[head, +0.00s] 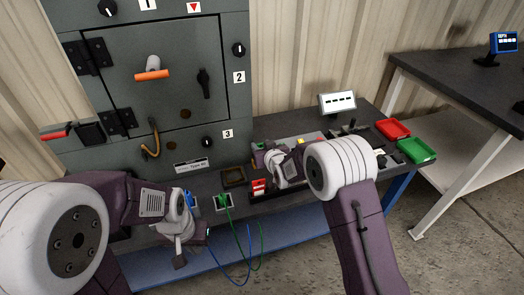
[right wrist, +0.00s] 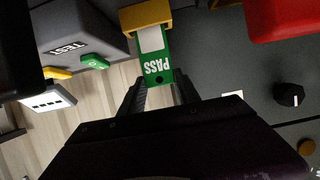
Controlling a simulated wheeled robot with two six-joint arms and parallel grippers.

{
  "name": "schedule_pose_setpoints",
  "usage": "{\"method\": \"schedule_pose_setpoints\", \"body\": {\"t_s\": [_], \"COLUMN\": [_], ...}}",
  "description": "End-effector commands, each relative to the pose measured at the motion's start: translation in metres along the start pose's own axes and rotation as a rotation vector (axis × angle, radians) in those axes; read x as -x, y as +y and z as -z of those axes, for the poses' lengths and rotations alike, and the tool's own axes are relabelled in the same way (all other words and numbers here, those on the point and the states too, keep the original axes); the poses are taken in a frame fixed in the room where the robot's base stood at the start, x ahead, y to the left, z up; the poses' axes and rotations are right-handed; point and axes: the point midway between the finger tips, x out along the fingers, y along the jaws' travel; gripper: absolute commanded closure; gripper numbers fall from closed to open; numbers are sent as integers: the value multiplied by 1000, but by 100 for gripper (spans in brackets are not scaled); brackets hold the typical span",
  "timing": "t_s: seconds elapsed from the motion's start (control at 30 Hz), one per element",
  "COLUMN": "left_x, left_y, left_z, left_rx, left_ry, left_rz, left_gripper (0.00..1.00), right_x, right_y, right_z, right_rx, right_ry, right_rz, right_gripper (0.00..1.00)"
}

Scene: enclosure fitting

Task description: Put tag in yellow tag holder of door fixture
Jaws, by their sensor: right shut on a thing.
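A green tag (right wrist: 158,68) marked PASS, with a white end, is between the fingers of my right gripper (right wrist: 160,88) in the right wrist view. The gripper is shut on its near end. The tag's white end meets a yellow block (right wrist: 147,15), which looks like the tag holder. I cannot tell whether that end is inside it or just in front. In the head view the tag and holder are not clear near my right wrist. The door fixture's grey door (head: 135,110) has an orange handle (head: 152,74). My left gripper (head: 190,250) hangs low at the bench front; its fingers are unclear.
A grey box marked TEST (right wrist: 75,35) and a white display (right wrist: 48,100) are left of the tag in the wrist view. A red object (right wrist: 288,18) and black knob (right wrist: 288,95) are to the right. A red tray (head: 392,129) and green tray (head: 417,149) sit on the bench.

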Motion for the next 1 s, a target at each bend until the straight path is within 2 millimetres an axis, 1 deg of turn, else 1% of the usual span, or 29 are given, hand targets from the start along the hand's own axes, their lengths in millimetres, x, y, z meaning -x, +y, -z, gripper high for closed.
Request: {"method": "schedule_pose_setpoints", "body": {"t_s": [0.03, 0.23, 0.4, 0.43, 0.5, 0.77, 0.87, 0.97, 1.0], "left_x": [-6, -4, -9, -8, -7, -7, -2, 0, 2], "left_y": [0, 0, 0, 0, 0, 0, 0, 0, 0], "left_z": [-1, 0, -1, -1, -1, -1, 0, 0, 0], "left_rx": [0, 0, 0, 0, 0, 0, 0, 0, 0], "left_ry": [0, 0, 0, 0, 0, 0, 0, 0, 0], "left_rz": [0, 0, 0, 0, 0, 0, 0, 0, 0], "left_gripper": [100, 100, 100, 100, 100, 100, 100, 100, 100], "right_x": [-4, -4, -6, -6, -5, -5, -3, 10, 18], "right_y": [0, 0, 0, 0, 0, 0, 0, 0, 0], "right_z": [-11, -9, -14, -13, -12, -12, -6, -8, -7], "right_rx": [0, 0, 0, 0, 0, 0, 0, 0, 0], "right_ry": [-2, 2, 1, 1, 1, 1, 1, -1, -1], "right_rz": [0, 0, 0, 0, 0, 0, 0, 0, 0], "right_gripper": [100, 100, 100, 56, 39, 39, 39, 39, 39]}}
